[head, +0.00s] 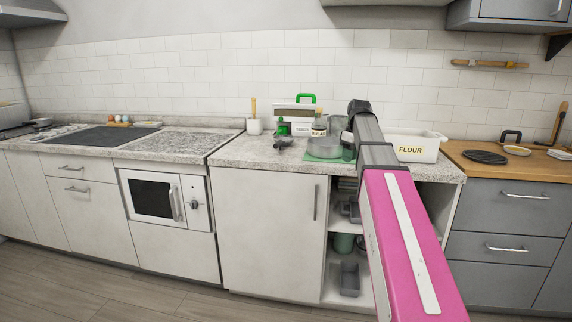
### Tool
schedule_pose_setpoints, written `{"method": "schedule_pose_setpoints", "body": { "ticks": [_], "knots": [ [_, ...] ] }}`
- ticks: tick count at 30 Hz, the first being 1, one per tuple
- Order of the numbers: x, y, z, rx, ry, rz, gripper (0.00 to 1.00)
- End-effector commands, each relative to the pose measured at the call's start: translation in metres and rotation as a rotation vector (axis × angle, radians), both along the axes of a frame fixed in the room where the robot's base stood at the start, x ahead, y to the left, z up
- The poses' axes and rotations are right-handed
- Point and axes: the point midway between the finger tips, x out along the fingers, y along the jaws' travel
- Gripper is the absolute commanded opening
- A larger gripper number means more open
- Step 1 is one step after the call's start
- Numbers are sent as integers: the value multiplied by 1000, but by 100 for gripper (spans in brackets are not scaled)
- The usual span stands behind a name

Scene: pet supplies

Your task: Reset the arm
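My arm reaches up and forward from the lower right of the head view, with a pink link close to the camera and dark grey links beyond. It ends visibly at a dark joint in front of the tiled wall, above the counter. I cannot make out my gripper or its fingers; whatever lies past the dark joint is hidden or not distinguishable.
The speckled counter (240,152) holds a utensil crock (254,127) and a green-handled box (294,111). Open shelves with pans (349,278) sit below, partly behind my arm. A wooden counter (470,168) with a dark plate (485,157) is at right. The floor (150,297) is clear at left.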

Motion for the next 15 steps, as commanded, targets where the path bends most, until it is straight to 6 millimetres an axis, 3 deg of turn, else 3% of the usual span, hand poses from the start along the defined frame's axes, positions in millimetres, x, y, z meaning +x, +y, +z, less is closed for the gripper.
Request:
{"method": "schedule_pose_setpoints", "body": {
  "ticks": [5, 15],
  "knots": [
    [-14, 7, -54, -7, 17, -84, 29],
    [-59, 24, -186, -28, 47, -325, 29]
  ]
}}
